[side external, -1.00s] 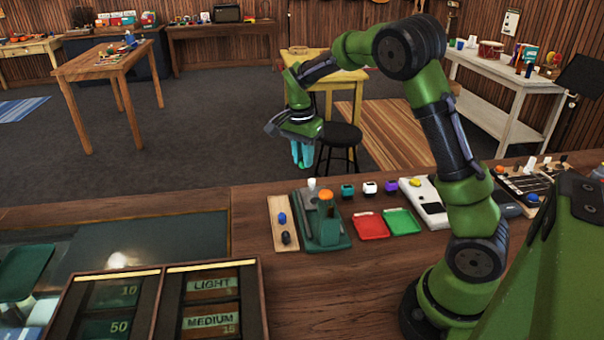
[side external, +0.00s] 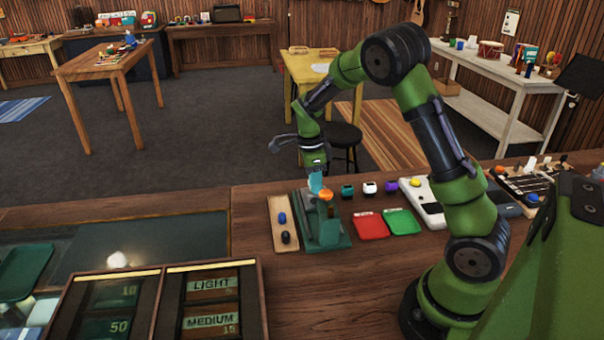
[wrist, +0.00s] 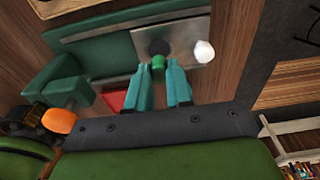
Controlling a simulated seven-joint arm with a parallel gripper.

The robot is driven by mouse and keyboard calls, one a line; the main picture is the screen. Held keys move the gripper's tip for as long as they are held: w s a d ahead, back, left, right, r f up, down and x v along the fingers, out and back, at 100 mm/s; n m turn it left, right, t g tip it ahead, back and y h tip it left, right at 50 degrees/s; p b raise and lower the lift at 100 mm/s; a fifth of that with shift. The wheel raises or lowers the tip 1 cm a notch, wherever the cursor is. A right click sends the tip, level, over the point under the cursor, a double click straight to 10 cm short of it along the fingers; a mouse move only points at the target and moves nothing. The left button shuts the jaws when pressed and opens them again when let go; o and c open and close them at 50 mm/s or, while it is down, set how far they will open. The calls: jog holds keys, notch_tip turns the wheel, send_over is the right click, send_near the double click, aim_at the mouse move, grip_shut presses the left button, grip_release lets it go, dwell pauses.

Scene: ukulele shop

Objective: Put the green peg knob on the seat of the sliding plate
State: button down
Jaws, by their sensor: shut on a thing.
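The green peg knob (wrist: 158,63) is between the fingertips of my gripper (wrist: 165,70) in the wrist view. In the side view the fingers of my gripper (side external: 315,184) hide it. The sliding plate (wrist: 122,50) is a grey metal plate on a green fixture (wrist: 80,62). A dark round spot (wrist: 160,46), which looks like its seat, shows just past the knob; I cannot tell whether they touch. A white knob (wrist: 204,51) stands at the plate's edge. The fixture (side external: 322,236) has an orange-topped post (side external: 325,195) close beside my fingers.
A wooden strip with a blue and a black knob (side external: 283,228) lies left of the fixture. A red tray (side external: 371,226) and a green tray (side external: 403,222) lie right. Behind them stand dark-bodied teal-topped (side external: 347,191), white (side external: 370,188) and purple (side external: 391,187) pieces.

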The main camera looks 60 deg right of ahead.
jog(key=shift+f, duration=1.5)
jog(key=shift+f, duration=0.15)
jog(key=c, duration=1)
grip_release()
notch_tip(320, 180, up, 12)
jog(key=w+a, duration=0.1)
jog(key=s+a+r+n+t+y, duration=0.1)
jog(key=s+a+r+n+t, duration=0.1)
jog(key=s+a+n, duration=0.3)
jog(key=s+a+r+n+t+y, duration=0.1)
jog(key=s+a+r+n+t, duration=0.2)
jog(key=s+a+n, duration=0.3)
jog(key=s+a+r+n+t+y, duration=0.1)
jog(key=s+a+r+n+t, duration=0.2)
jog(key=n, duration=0.9)
jog(key=shift+s+a+r, duration=0.35)
jog(key=shift+s+a, duration=0.35)
jog(key=shift+a, duration=0.15)
jog(key=shift+s+a+r, duration=0.3)
jog(key=shift+s+a, duration=0.4)
jog(key=shift+a, duration=0.1)
